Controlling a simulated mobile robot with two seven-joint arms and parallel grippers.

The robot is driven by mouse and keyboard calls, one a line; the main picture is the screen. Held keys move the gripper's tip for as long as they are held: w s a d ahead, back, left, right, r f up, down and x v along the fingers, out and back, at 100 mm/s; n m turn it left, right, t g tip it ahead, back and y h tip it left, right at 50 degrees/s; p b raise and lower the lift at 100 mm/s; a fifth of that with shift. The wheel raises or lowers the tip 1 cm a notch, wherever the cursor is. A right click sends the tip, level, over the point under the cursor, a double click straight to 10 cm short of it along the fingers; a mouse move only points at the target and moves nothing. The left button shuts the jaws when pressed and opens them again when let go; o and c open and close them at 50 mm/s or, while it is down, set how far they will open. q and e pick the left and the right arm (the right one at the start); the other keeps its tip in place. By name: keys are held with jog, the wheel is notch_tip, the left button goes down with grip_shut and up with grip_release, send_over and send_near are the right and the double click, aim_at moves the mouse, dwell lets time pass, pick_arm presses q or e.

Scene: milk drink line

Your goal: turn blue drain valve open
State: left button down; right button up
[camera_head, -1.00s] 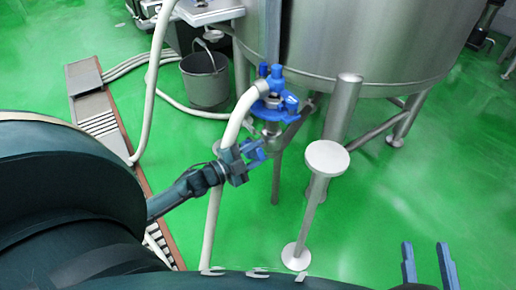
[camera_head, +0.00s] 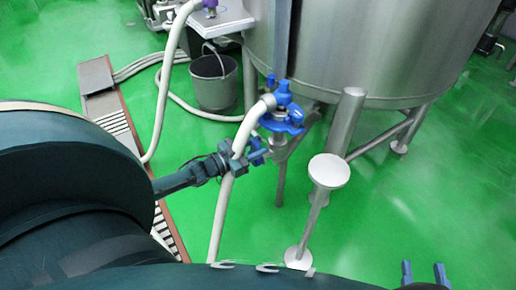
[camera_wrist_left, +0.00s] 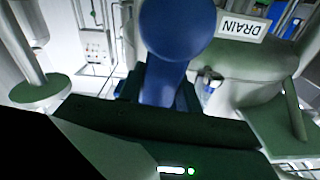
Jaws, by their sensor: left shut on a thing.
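The blue drain valve (camera_head: 284,117) sits under the steel tank at the end of a white hose, in the middle of the head view. My left gripper (camera_head: 259,153) is just below and left of it. In the left wrist view, the rounded blue valve handle (camera_wrist_left: 176,35) runs down between my dark jaws, which are shut on it. A DRAIN label (camera_wrist_left: 240,25) is beside the handle there. My right gripper (camera_head: 424,274) shows only two blue fingertips at the bottom right; they are apart, with nothing between them.
The tank (camera_head: 370,50) stands on steel legs behind the valve. A round-topped steel post (camera_head: 328,172) stands right of my left gripper. A grey bucket (camera_head: 214,80) and the white hose (camera_head: 165,90) are to the left.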

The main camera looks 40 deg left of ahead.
pick_arm(q)
jog(key=shift+w+a+n, duration=0.1)
jog(key=shift+a+n, duration=0.25)
jog(key=shift+n, duration=0.35)
jog(key=c, duration=1)
grip_release()
jog(key=shift+o, duration=0.2)
jog(key=shift+a, duration=0.1)
jog(key=shift+s+a, duration=0.15)
jog(key=shift+s, duration=0.3)
jog(key=p+v, duration=0.3)
jog(key=v, duration=0.9)
pick_arm(e)
jog(key=shift+s+d+f+m+g+h, duration=0.15)
jog(key=shift+d+m+g+h, duration=0.15)
jog(key=shift+g, duration=0.25)
jog(key=shift+s+d+r+m+g+h, duration=0.1)
jog(key=shift+s+d+m+g+h, duration=0.15)
jog(key=shift+g, duration=0.3)
jog(key=shift+w+a, duration=0.1)
